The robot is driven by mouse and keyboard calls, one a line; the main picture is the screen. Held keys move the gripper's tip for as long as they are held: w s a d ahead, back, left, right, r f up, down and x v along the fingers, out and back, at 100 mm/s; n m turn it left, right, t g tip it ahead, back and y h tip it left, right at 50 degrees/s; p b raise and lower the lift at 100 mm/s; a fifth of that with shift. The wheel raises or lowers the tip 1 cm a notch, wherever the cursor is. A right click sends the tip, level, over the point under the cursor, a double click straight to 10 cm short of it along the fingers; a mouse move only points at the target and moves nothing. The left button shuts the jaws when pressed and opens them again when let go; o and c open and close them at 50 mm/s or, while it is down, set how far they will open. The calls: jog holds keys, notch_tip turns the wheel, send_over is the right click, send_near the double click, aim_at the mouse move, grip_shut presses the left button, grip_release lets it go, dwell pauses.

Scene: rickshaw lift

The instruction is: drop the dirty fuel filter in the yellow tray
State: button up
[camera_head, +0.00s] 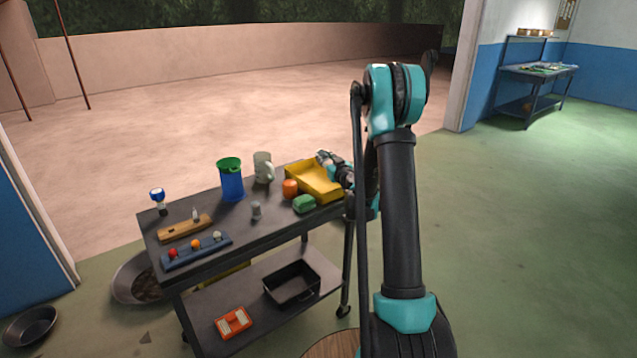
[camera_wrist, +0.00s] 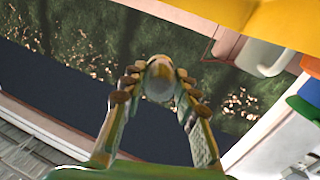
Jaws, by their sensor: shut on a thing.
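My gripper (camera_wrist: 160,84) is shut on a small rounded, brownish-grey thing with a pale end, which I take to be the dirty fuel filter (camera_wrist: 160,80). The fingers close on it from both sides. In the head view, my gripper (camera_head: 328,160) is at the far right end of the cart, over or beside the yellow tray (camera_head: 310,183); its exact height is unclear. The filter is too small to make out there. The yellow tray also fills the upper right of the wrist view (camera_wrist: 225,12). My arm hides part of the tray's right side.
On the cart top (camera_head: 285,225) near the tray are an orange thing (camera_head: 290,188), a green thing (camera_head: 304,204), a pale mug (camera_head: 263,168), a blue bin (camera_head: 231,182) and a small grey cylinder (camera_head: 256,211). A black crate (camera_head: 291,284) is on the lower shelf.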

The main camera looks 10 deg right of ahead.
jog(key=shift+f, duration=0.9)
jog(key=o, duration=1.2)
jog(key=shift+c, duration=0.2)
jog(key=v, duration=0.7)
jog(key=shift+s, duration=0.3)
jog(key=shift+r, duration=0.1)
